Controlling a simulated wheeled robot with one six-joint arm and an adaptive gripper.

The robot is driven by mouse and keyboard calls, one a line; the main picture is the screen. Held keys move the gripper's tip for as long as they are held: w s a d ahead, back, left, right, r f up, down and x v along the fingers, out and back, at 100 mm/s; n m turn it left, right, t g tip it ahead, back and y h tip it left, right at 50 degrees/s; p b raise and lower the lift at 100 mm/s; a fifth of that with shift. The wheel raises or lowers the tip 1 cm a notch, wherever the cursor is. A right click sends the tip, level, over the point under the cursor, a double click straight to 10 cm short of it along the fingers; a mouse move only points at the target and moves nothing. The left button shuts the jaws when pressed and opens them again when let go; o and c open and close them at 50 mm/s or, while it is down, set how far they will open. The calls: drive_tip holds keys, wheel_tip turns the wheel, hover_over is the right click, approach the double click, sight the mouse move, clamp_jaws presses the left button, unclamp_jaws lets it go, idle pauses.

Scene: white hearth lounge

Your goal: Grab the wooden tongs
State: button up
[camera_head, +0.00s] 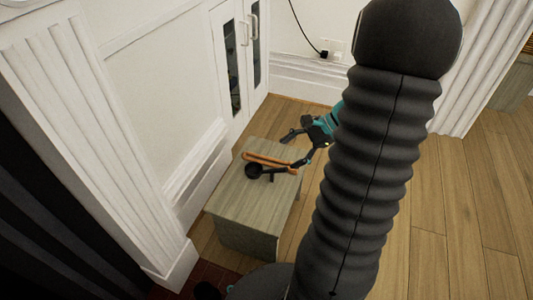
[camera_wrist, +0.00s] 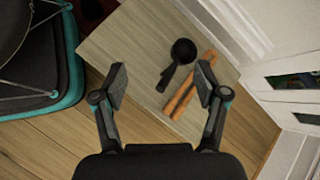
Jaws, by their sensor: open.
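The wooden tongs (camera_head: 270,161) are orange-brown and lie on top of a small grey-brown wooden table (camera_head: 243,196). In the wrist view the tongs (camera_wrist: 182,97) lie at a slant, partly behind the right finger. My gripper (camera_head: 296,150) is open above the far right part of the table. In the wrist view my gripper (camera_wrist: 161,80) has its fingers spread wide with nothing between the pads. The tongs are right of the middle of the gap. In the head view my arm hides part of the scene at right.
A black spoon-like utensil (camera_wrist: 183,52) lies close beside the tongs; it also shows in the head view (camera_head: 253,171). A white cabinet (camera_head: 240,55) and white wall stand behind and left of the table. Wooden floor (camera_head: 450,200) is open at right.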

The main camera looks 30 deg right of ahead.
drive_tip(key=s+d+f+m+t+b, duration=0.1)
drive_tip(key=s+d+f+m+t, duration=0.1)
drive_tip(key=d+f+m+t, duration=0.85)
drive_tip(key=w+a+f+g, duration=0.1)
drive_tip(key=w+f, duration=0.1)
drive_tip(key=w, duration=0.1)
drive_tip(key=w+a+f+g, duration=0.1)
drive_tip(key=w+a+f, duration=0.1)
drive_tip(key=w+f, duration=0.1)
drive_tip(key=w+a+f+n+g+b, duration=0.1)
drive_tip(key=w+f+g, duration=0.1)
drive_tip(key=w, duration=0.1)
drive_tip(key=shift+w+a+f+y, duration=0.15)
drive_tip(key=shift+w+a+y, duration=0.05)
drive_tip(key=shift+w+y, duration=0.2)
drive_tip(key=c, duration=1.3)
